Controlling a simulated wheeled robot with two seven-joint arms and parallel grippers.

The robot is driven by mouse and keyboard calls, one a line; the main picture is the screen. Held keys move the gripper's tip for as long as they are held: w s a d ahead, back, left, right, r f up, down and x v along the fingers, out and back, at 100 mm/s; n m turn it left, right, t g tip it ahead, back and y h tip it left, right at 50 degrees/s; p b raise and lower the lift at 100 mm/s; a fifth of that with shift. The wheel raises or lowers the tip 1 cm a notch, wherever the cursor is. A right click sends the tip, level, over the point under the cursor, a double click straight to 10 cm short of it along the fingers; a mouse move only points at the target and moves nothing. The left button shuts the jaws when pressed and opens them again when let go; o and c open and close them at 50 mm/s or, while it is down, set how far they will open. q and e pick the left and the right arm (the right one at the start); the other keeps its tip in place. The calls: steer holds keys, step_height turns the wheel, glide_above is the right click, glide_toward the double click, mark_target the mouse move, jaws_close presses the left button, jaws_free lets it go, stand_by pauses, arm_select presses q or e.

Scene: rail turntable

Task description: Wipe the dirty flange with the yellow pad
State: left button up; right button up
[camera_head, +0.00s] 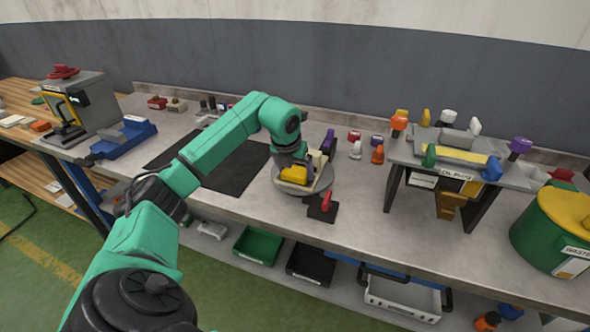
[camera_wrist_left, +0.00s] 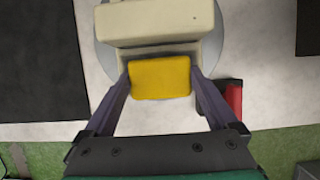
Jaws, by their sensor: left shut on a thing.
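My left gripper (camera_head: 300,172) is over the round grey turntable (camera_head: 324,183) and is shut on the yellow pad (camera_head: 293,175). In the left wrist view the yellow pad (camera_wrist_left: 160,78) sits between the two dark fingertips. A cream block-like part (camera_head: 318,160) rests on the turntable, and it also shows in the left wrist view (camera_wrist_left: 155,22). It appears to be the flange; no clear dirt shows on it. The pad lies right against or just over its lower portion; contact cannot be told. My right gripper is in neither view.
A black mat (camera_head: 228,168) lies to the left. A raised stand (camera_head: 455,165) with coloured knobs and a green waste bin (camera_head: 545,235) are to the right.

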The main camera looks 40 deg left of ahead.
mark_target(309, 184)
arm_select(q)
steer(key=shift+f, duration=0.3)
steer(key=shift+r, duration=0.1)
steer(key=shift+w+d+r+p, duration=0.1)
steer(key=shift+w+d+p, duration=0.15)
steer(key=shift+d, duration=0.2)
steer(key=shift+w+d+r+p, duration=0.1)
steer(key=shift+d+p, duration=0.2)
steer(key=shift+d, duration=0.15)
steer(key=shift+d+f, duration=0.15)
steer(key=shift+w+d+p, duration=0.2)
steer(key=shift+d+p, duration=0.1)
steer(key=shift+d, duration=0.2)
steer(key=shift+w+d, duration=0.15)
steer(key=shift+d, duration=0.25)
steer(key=shift+f, duration=0.1)
